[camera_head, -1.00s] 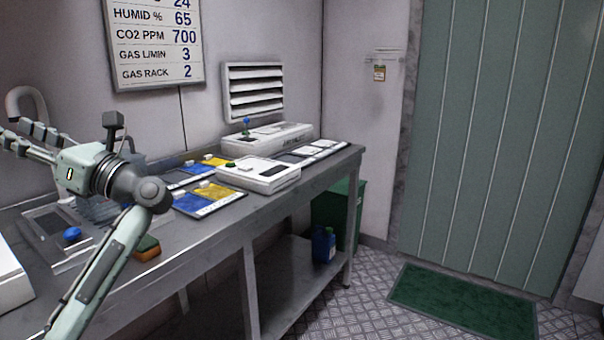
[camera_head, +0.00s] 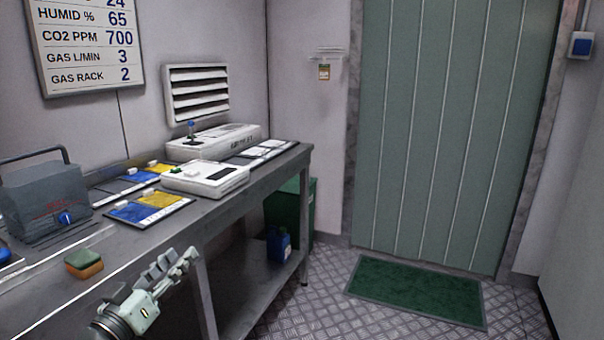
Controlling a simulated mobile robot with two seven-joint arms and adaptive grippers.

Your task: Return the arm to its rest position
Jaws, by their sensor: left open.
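My left gripper (camera_head: 176,264) shows low in the head view, in front of the bench's front edge. Most of the left arm is out of the picture below. My right gripper is not in view.
The metal bench (camera_head: 218,208) runs along the left wall. It bears a grey handled box (camera_head: 45,200), a sponge (camera_head: 84,264), blue-yellow cards (camera_head: 148,207) and white devices (camera_head: 205,179). A green bin (camera_head: 290,207) stands beyond it. The floor before the green mat (camera_head: 415,290) is clear.

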